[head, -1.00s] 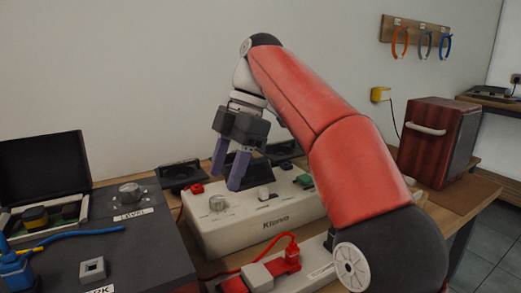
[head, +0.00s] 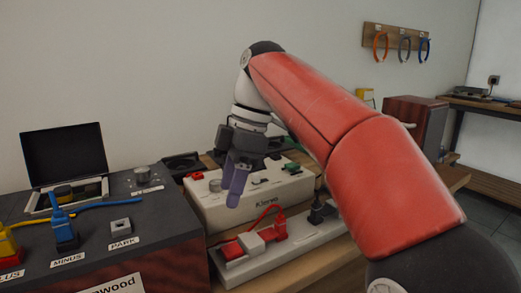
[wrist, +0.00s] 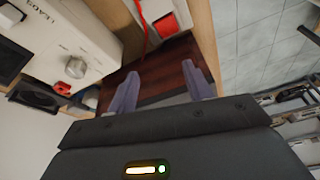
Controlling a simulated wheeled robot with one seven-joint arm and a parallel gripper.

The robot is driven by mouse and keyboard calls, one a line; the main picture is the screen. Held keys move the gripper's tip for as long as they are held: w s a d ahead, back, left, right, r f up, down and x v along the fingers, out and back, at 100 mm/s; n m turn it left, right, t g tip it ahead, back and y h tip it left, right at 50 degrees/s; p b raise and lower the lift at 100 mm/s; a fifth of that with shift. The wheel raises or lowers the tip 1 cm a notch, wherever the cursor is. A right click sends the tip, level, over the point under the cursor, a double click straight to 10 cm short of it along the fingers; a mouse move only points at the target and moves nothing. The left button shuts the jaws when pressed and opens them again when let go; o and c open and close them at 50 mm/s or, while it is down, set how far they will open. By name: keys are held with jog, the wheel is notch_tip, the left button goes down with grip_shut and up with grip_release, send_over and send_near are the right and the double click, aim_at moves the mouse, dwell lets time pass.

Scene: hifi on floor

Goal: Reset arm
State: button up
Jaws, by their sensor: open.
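My red arm reaches in from the right in the head view. My gripper (head: 236,180) hangs in front of and above the white Klevo device (head: 262,200), with its two purple fingers pointing down. In the wrist view my gripper (wrist: 160,85) has its fingers apart, with nothing between them. A dark red-brown surface shows beyond the fingertips.
A white strip with red and black plugs (head: 275,240) lies in front of the device. On the left, a dark station holds a blue plug (head: 65,225), an open black case (head: 65,155) and a PARK socket (head: 121,227). A red-brown cabinet (head: 410,115) stands behind my arm. Cable loops (head: 404,48) hang on the wall.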

jog(key=s+d+f+m+t+h, duration=0.1)
jog(key=s+d+f+m+t, duration=0.2)
jog(key=s+d+f+m, duration=0.5)
jog(key=s+d+f+m+t+h, duration=0.2)
jog(key=s+d+f+m, duration=0.5)
jog(key=d+f+m, duration=0.5)
jog(key=shift+s+d+f+m+t, duration=0.25)
jog(key=shift+s+f+m+t, duration=0.25)
jog(key=shift+t, duration=0.4)
